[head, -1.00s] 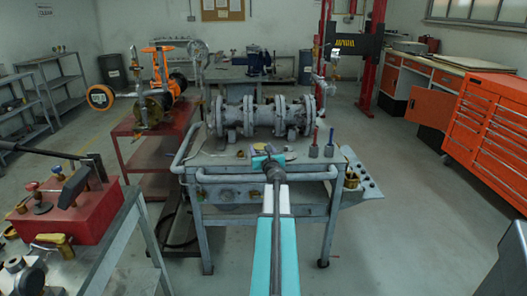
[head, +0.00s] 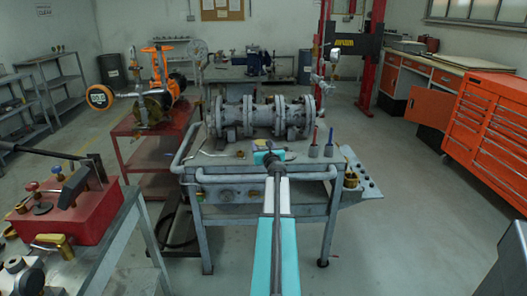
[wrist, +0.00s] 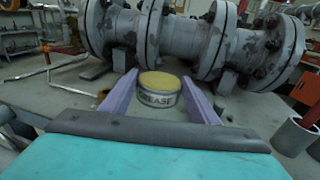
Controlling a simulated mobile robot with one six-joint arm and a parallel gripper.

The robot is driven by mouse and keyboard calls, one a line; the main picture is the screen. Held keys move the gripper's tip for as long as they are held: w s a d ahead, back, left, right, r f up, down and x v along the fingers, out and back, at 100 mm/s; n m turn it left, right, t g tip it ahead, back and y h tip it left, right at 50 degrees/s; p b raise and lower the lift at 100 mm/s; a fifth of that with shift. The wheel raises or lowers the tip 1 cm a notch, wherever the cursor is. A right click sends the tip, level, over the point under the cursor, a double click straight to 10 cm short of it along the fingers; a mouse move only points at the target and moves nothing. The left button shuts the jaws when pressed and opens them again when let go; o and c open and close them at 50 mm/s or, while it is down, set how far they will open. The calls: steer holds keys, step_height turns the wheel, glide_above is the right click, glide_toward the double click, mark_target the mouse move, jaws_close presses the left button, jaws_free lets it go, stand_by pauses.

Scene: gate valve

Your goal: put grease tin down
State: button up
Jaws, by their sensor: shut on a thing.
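The grease tin (wrist: 158,96) is a short round tin with a yellowish lid and a pale band reading GREASE. In the wrist view it stands upright between the two purple fingers of my gripper (wrist: 160,86), which is shut on it. In the head view my gripper (head: 268,155) is over the front part of the grey workbench (head: 215,160), and I cannot make out the tin there. The tin is low over the bench top, in front of the flanged valve body (wrist: 180,40). I cannot tell whether its base touches the bench.
Grey cups (head: 313,150) holding red and blue-handled tools stand right of my gripper. A bent metal rod (head: 212,153) and a small brass ring (head: 240,154) lie to the left. The pipe assembly fills the back of the bench. Some bare bench top shows on the left.

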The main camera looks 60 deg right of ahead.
steer(key=shift+w+d, duration=0.2)
steer(key=shift+d, duration=0.15)
steer(key=shift+a+f+b, duration=0.1)
steer(key=shift+f+b, duration=0.45)
steer(key=shift+f, duration=1.2)
steer(key=shift+f+b, duration=0.6)
steer(key=shift+b, duration=0.05)
steer(key=o, duration=1.3)
steer(key=shift+r, duration=0.15)
steer(key=shift+s+r+p, duration=0.1)
steer(key=shift+r+p, duration=0.5)
steer(key=shift+p, duration=0.25)
steer(key=shift+v, duration=0.95)
steer(key=shift+b+v, duration=0.5)
steer(key=shift+v, duration=4.55)
steer(key=shift+f, duration=0.15)
